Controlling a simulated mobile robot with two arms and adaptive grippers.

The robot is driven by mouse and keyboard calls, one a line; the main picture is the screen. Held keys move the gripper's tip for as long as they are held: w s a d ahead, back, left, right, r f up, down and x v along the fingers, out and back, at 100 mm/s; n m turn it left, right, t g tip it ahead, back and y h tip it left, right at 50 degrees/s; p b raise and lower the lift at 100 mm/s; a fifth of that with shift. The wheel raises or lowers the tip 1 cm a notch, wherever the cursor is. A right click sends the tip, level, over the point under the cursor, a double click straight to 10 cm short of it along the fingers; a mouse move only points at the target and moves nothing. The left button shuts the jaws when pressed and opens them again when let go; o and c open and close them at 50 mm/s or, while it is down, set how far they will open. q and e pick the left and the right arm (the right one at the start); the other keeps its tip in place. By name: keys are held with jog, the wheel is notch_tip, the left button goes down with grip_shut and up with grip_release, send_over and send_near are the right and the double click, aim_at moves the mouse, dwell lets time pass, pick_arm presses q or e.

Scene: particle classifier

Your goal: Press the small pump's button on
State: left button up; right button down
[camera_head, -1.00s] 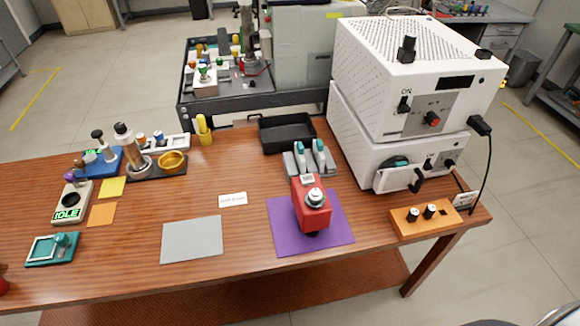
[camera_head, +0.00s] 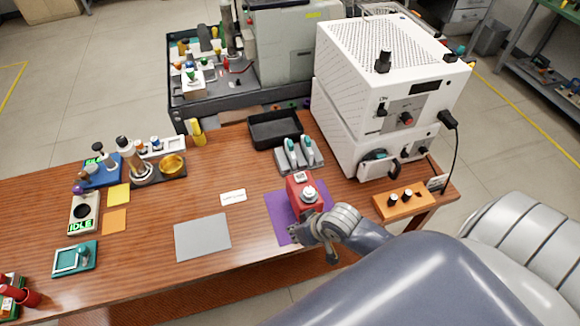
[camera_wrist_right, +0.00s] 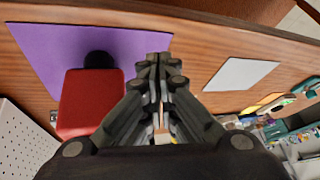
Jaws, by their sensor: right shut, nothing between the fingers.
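A red device (camera_head: 302,196) with a pale round knob on top stands on a purple mat (camera_head: 279,213); it looks like the small pump, but no label is readable. In the right wrist view the red body (camera_wrist_right: 91,101) is left of my fingers. My right gripper (camera_head: 297,233) is at the near side of the red device, low over the mat. In the right wrist view its fingers (camera_wrist_right: 158,62) are together and empty. I cannot tell whether it touches the red device. My left gripper is not in view.
Two stacked white boxes (camera_head: 375,85) with switches stand at the back right, with an orange button box (camera_head: 400,203) in front. A black tray (camera_head: 275,130) and a grey holder (camera_head: 300,157) are behind the red device. A grey mat (camera_head: 203,237) lies clear at left.

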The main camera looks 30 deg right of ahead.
jog(key=w+d+r+m+t+y+p, duration=0.1)
jog(key=w+d+r+m+p, duration=0.1)
jog(key=w+d+r, duration=0.4)
notch_tip(320, 180, up, 11)
jog(key=m+t, duration=0.2)
jog(key=m, duration=0.1)
send_over(303, 175)
jog(key=shift+w+r+y+p, duration=0.1)
jog(key=shift+r+y+p, duration=0.1)
jog(key=shift+y+p, duration=0.15)
notch_tip(303, 175, down, 7)
jog(key=b, duration=0.8)
jog(key=shift+r, duration=0.1)
jog(key=shift+f+b, duration=0.35)
jog(key=shift+f, duration=0.65)
jog(key=shift+f, duration=0.1)
